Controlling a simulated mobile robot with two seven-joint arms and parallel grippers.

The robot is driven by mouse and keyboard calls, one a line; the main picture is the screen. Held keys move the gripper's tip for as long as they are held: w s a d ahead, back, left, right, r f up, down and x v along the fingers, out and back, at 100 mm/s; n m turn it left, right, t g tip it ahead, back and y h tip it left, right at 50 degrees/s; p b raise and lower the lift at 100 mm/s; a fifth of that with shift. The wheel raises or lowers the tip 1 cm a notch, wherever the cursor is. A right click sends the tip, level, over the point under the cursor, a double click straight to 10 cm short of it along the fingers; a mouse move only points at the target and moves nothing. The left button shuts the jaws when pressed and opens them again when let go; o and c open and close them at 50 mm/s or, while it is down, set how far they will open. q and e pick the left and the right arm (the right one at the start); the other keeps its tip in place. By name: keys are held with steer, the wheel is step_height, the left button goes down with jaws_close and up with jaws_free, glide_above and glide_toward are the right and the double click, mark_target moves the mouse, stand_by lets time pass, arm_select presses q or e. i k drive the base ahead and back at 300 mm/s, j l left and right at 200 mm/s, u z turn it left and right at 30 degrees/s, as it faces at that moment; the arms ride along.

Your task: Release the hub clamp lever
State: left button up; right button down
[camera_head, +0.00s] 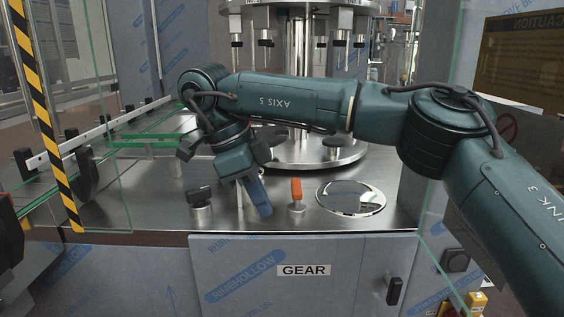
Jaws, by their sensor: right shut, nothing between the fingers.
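A small orange lever (296,189) stands upright on a short metal post on the steel deck. A black handle (199,195) sits on another short post to its left. No label shows which of the two is the hub clamp lever. My right gripper (262,209) reaches down between them, with its blue fingers shut and empty. In the picture its fingertips are left of the orange lever and appear apart from it. Part of a thin post behind the fingers is hidden.
A round carousel plate (318,157) with a central column stands behind my right arm. A round shiny disc (350,197) lies right of the orange lever. A conveyor rail (100,135) and a striped post (46,110) stand left. A cabinet labelled GEAR (304,271) is in front.

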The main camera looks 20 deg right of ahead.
mark_target(295, 182)
steer(key=i+l, duration=0.2)
steer(key=i, duration=0.25)
steer(key=i+l, duration=0.2)
steer(key=i, duration=0.25)
